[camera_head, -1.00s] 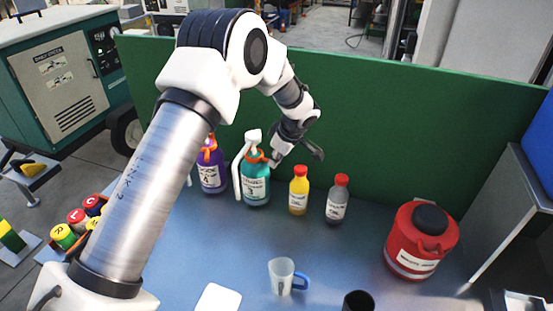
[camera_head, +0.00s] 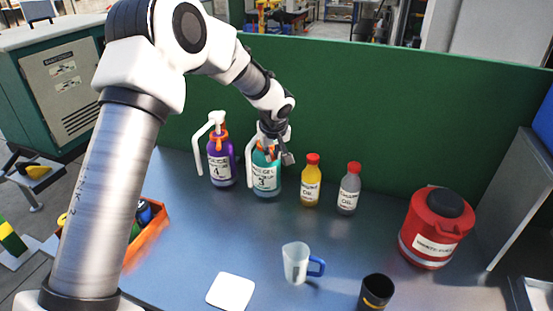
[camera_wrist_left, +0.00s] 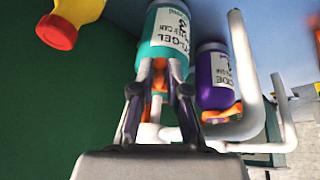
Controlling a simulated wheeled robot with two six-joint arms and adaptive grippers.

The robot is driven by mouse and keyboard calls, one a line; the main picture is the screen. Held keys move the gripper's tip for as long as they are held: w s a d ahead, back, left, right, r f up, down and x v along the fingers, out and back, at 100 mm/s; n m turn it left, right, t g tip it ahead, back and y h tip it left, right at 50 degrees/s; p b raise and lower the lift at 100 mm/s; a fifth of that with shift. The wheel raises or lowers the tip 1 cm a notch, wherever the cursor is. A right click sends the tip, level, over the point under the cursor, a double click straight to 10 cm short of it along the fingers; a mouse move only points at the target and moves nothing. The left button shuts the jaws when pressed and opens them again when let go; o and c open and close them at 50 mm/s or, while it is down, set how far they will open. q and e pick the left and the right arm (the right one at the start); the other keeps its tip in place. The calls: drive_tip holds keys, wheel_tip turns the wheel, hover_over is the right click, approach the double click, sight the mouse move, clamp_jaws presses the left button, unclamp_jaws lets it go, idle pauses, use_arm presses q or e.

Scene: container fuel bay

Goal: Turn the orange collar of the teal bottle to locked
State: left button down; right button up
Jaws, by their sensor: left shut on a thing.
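The teal bottle (camera_head: 266,181) stands on the bench with a white pump spout and a label with a 3. Its orange collar (camera_wrist_left: 159,78) shows between the fingers of my left gripper (camera_wrist_left: 160,92) in the wrist view, with the teal body (camera_wrist_left: 165,38) beyond it. In the head view my left gripper (camera_head: 275,152) is at the bottle's neck and hides most of the collar. The gripper is shut on the collar. The collar's lock marks cannot be made out. My right gripper is not in view.
A purple bottle (camera_head: 220,168) with its own orange collar and white spout stands close at left. A yellow bottle (camera_head: 311,184) and a grey bottle (camera_head: 349,192) stand at right. The green panel (camera_head: 400,125) is behind. A mug (camera_head: 296,265) and red container (camera_head: 432,235) are further forward and right.

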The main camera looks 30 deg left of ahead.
use_arm(q)
drive_tip(key=shift+s+a+m+h, duration=0.4)
drive_tip(key=shift+a+m, duration=0.1)
drive_tip(key=shift+m, duration=0.4)
drive_tip(key=shift+r, duration=0.1)
drive_tip(key=c, duration=1.2)
unclamp_jaws()
